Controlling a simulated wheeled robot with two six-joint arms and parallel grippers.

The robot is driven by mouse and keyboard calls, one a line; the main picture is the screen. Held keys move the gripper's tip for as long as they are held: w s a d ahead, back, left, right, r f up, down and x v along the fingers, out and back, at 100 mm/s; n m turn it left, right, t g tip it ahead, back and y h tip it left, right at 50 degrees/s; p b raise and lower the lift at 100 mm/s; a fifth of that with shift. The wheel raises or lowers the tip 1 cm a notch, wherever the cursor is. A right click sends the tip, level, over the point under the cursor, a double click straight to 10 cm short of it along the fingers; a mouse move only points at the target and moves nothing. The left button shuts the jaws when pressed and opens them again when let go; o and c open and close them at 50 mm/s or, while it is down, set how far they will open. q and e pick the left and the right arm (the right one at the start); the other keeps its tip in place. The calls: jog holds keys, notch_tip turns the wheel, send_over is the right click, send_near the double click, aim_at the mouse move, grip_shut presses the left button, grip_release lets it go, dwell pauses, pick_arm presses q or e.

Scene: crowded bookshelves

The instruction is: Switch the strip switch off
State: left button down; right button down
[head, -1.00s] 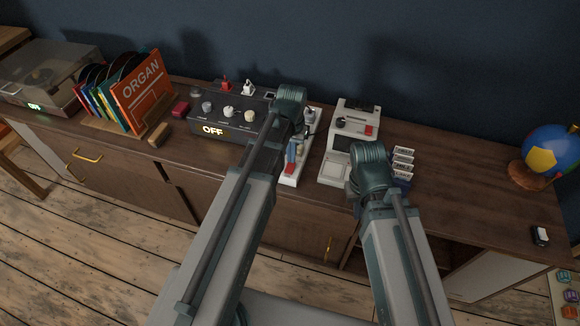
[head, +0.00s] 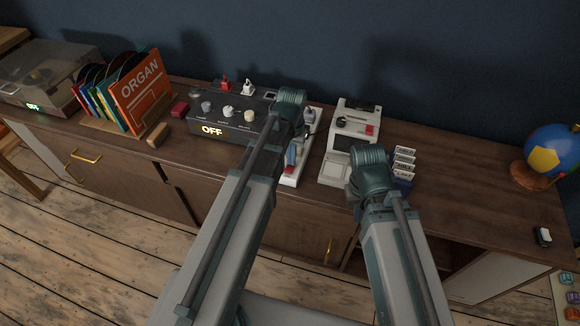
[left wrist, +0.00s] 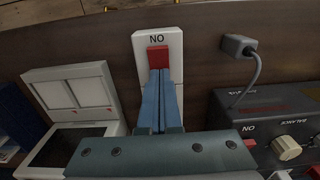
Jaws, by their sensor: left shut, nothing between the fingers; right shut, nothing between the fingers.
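The strip is a white power strip on the cabinet top; its front end (head: 289,182) shows beside my left arm. The fingers also show in the head view (head: 292,156). The fingers and arm hide part of the strip. My right arm's wrist is by the white machine; its gripper fingers are hidden.
A dark control box (head: 225,122) with knobs and a lit OFF sign stands left of the strip. A white machine (head: 345,145) stands close on its right, with small boxes (head: 404,160) beyond. Records (head: 140,90) are further left. The cabinet top at right is mostly clear.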

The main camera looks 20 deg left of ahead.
pick_arm(q)
notch_tip(320, 180, up, 7)
jog(key=p, duration=0.7)
jog(key=s+d+r+m+y+p, duration=0.1)
jog(key=s+d+r+m+p, duration=0.1)
jog(key=s+d, duration=0.8)
jog(key=s+r+m, duration=0.1)
jog(key=s, duration=0.3)
jog(key=shift+s+d+p, duration=0.15)
jog(key=shift+d+p, duration=0.1)
jog(key=shift+p, duration=0.05)
